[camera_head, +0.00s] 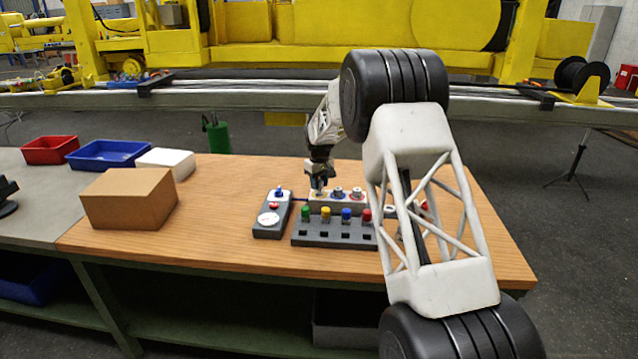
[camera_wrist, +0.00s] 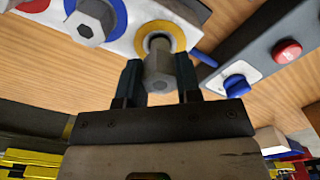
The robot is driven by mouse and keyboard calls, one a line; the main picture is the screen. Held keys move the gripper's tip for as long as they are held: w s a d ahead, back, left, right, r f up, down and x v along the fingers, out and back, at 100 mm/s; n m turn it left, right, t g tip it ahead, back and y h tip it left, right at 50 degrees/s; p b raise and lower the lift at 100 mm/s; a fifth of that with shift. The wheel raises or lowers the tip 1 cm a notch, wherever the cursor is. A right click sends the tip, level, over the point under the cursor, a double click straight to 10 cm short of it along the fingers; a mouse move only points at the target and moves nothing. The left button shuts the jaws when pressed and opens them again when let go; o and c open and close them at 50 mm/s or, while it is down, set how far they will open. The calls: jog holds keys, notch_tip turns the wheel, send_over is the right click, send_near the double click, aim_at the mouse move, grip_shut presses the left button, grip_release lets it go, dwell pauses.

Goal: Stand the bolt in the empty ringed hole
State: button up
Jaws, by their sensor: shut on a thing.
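My gripper (camera_wrist: 160,82) is shut on a grey hex-headed bolt (camera_wrist: 158,66), with one dark finger on each side of its head. The bolt's shank points into the yellow ring (camera_wrist: 178,32) on the pale block (camera_wrist: 130,42). How deep the shank sits in the hole is hidden. In the head view my gripper (camera_head: 319,190) is over the left end of this block (camera_head: 345,208), and the bolt is too small to make out. Beside the yellow ring, a blue ring (camera_wrist: 73,31) holds another hex-headed bolt (camera_wrist: 92,22). A red ring (camera_wrist: 34,5) is partly cut off.
A dark rack (camera_head: 330,240) with green, yellow, blue and red topped pieces stands in front of the block. A grey control box (camera_head: 270,229) with blue and red buttons is to the left. A cardboard box (camera_head: 128,198) stands farther left. Bare wood lies between them.

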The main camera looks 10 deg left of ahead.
jog(key=shift+f, duration=0.95)
dwell(0.4)
jog(key=o, duration=1)
jog(key=shift+r, duration=3.5)
